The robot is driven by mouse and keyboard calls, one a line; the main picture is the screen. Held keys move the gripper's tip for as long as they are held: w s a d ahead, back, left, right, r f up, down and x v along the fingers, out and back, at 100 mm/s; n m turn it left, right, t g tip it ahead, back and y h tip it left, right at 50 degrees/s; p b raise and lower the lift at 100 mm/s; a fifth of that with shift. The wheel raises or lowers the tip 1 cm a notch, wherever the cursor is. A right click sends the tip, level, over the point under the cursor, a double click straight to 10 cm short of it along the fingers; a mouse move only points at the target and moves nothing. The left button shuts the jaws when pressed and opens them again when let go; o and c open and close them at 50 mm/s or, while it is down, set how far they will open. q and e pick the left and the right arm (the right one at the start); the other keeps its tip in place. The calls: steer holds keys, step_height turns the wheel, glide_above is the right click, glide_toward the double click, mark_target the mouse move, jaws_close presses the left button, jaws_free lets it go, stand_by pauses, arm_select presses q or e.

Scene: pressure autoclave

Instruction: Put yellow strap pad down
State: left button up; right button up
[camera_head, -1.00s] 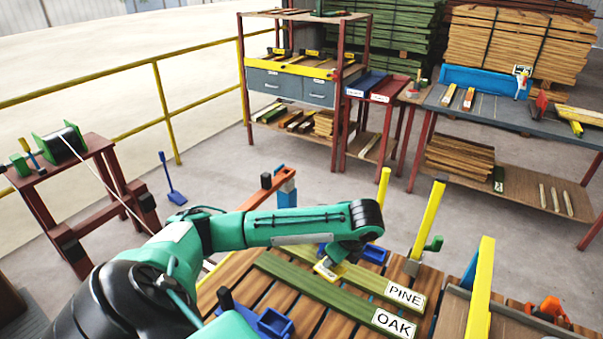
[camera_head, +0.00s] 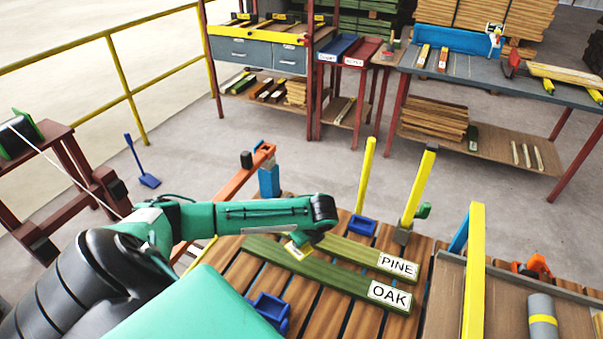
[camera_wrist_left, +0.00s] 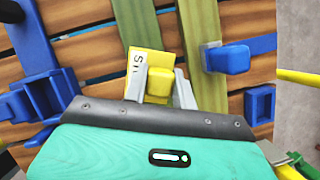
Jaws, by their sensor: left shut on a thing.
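My left gripper (camera_wrist_left: 160,88) is shut on the yellow strap pad (camera_wrist_left: 147,64), which has a partly hidden dark-lettered label. In the head view the yellow pad (camera_head: 297,250) shows under the end of my left arm, over the left part of the two green planks. These are the plank marked PINE (camera_head: 350,252) and the plank marked OAK (camera_head: 335,281). My right gripper is not in view.
Blue brackets (camera_head: 268,311) stand at the slatted deck's near side, and another blue holder (camera_head: 361,226) at its far side. Yellow posts (camera_head: 365,175) rise behind the planks. A blue block (camera_wrist_left: 230,58) sits right of the gripper.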

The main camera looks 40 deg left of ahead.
mark_target(304, 248)
arm_select(q)
steer(key=shift+f, duration=3.05)
steer(key=o, duration=1)
steer(key=shift+f, duration=0.1)
steer(key=v, duration=1.2)
